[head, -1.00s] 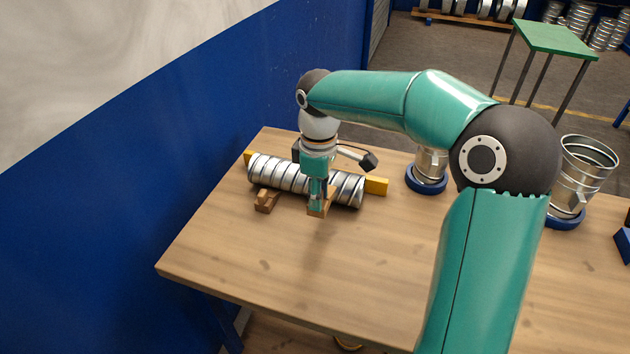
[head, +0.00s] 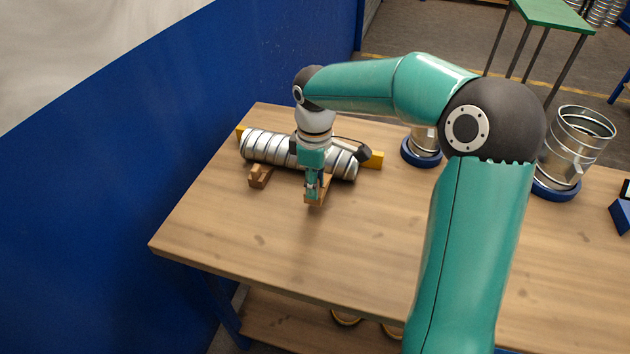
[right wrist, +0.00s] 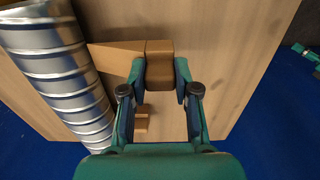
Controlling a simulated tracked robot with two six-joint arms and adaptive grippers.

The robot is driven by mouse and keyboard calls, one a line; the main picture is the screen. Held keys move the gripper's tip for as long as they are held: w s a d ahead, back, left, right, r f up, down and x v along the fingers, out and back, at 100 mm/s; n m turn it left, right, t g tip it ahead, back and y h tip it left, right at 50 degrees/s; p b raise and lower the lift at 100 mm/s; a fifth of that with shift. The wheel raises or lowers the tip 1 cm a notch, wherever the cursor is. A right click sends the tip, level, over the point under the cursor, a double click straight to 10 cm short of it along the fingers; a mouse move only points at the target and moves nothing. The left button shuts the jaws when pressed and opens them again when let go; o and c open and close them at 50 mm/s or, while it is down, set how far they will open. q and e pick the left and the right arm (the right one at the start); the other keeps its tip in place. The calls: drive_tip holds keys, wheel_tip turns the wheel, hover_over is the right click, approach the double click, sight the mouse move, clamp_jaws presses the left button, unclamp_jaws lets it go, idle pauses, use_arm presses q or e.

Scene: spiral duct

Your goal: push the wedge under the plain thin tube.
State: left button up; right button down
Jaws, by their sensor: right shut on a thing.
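A silver spiral tube (head: 268,148) lies on its side on the wooden table, in front of a yellow bar. My right gripper (head: 312,190) is shut on a brown wooden wedge (head: 315,202) at the front side of the tube's right part. In the right wrist view the wedge (right wrist: 160,60) sits between both fingers (right wrist: 161,82), its sloping part pointing at the tube (right wrist: 62,75). I cannot tell whether its thin end touches or reaches under the tube. A second brown wedge (head: 260,176) stands at the tube's left part. My left gripper is not in view.
The yellow bar (head: 375,159) lies behind the tube. An upright metal duct piece in a blue ring (head: 422,155) and a wider one (head: 577,150) stand to the right. A blue wall (head: 110,190) borders the table's left side. The front of the table (head: 260,240) is clear.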

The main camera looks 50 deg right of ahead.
drive_tip(key=shift+f+b, duration=1.45)
drive_tip(key=shift+f, duration=0.75)
drive_tip(key=shift+w+d, duration=0.1)
drive_tip(key=shift+w+d+p, duration=0.25)
drive_tip(key=shift+d+p, duration=0.1)
drive_tip(key=shift+d, duration=0.1)
drive_tip(key=shift+d, duration=0.1)
drive_tip(key=shift+w+d+p, duration=0.35)
drive_tip(key=shift+d+p, duration=0.05)
drive_tip(key=shift+d, duration=0.25)
drive_tip(key=shift+w+d+p, duration=0.35)
drive_tip(key=shift+d+p, duration=0.05)
drive_tip(key=shift+d, duration=0.2)
drive_tip(key=c, duration=0.8)
unclamp_jaws()
drive_tip(key=shift+o, duration=0.2)
